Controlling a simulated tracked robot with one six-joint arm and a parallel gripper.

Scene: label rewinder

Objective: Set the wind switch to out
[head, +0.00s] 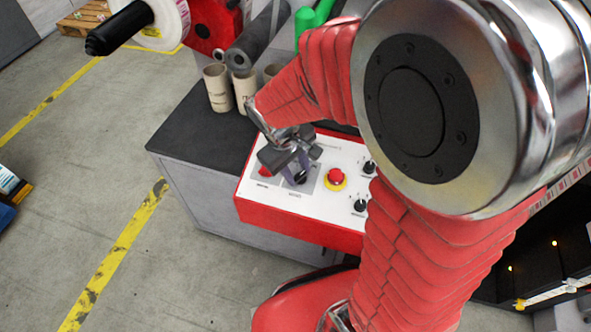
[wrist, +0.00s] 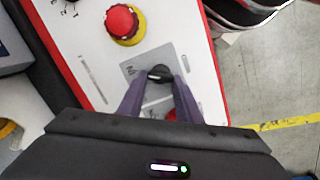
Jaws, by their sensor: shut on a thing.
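The wind switch is a small black rotary knob (wrist: 160,74) on a grey plate of the white control panel (wrist: 90,30). In the wrist view my gripper (wrist: 160,80) has its two purple-grey fingers on either side of this knob, shut on it. In the head view my gripper (head: 296,174) comes down on the same plate at the left part of the panel (head: 318,204). The fingers and wrist cover most of the knob there. The plate's lettering is too small and partly hidden to read, so I cannot tell which setting the knob points at.
A red mushroom button on a yellow ring (head: 334,178) stands close to the right of my gripper. Black knobs (head: 361,205) sit further right. Cardboard cores (head: 218,88) stand on the dark bench top (head: 195,130) behind. Open floor with yellow lines lies to the left.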

